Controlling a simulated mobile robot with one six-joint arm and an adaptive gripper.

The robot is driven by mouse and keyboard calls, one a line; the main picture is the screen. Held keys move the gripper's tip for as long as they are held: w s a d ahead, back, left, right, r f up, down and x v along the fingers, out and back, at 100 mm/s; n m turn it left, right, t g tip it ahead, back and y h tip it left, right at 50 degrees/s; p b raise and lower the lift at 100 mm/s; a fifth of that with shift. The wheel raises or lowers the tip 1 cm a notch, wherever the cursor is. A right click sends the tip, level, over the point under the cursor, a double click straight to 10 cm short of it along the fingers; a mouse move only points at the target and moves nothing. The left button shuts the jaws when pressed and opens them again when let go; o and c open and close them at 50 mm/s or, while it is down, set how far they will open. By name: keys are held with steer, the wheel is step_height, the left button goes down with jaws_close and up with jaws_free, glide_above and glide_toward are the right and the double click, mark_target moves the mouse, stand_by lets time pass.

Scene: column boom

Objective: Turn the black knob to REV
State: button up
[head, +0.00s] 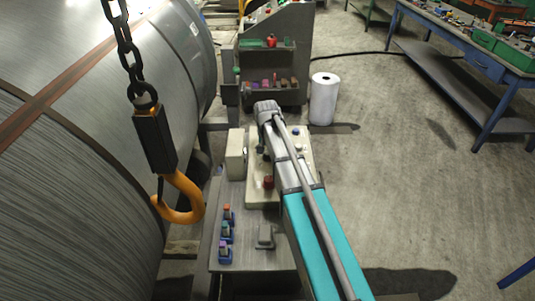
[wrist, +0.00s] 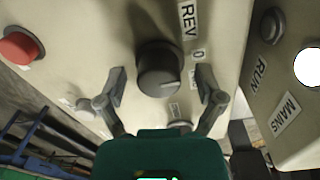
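The black knob (wrist: 158,68) sits on a cream control panel (wrist: 90,25) in the wrist view. A REV label (wrist: 188,20) is above and right of it, a 0 label (wrist: 198,54) is to its right, and a smaller, unreadable label (wrist: 174,110) is below. I cannot make out clearly where the knob's pointer is. My gripper (wrist: 161,84) is open, with one finger on each side of the knob and visible gaps between. In the head view my arm hides the knob and gripper above the cream panel (head: 262,190).
A red button (wrist: 20,46) is left of the knob. A second panel face with a grey button (wrist: 271,25), a white lamp (wrist: 308,67) and RUN and MAINS labels is at right. An orange hook (head: 182,200) hangs left of the panel. Open floor (head: 400,190) is at right.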

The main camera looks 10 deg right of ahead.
steer(key=c, duration=1.1)
steer(key=shift+o, duration=0.3)
steer(key=shift+n, duration=0.4)
steer(key=n, duration=0.8)
steer(key=o, duration=1.1)
steer(key=shift+o, duration=0.2)
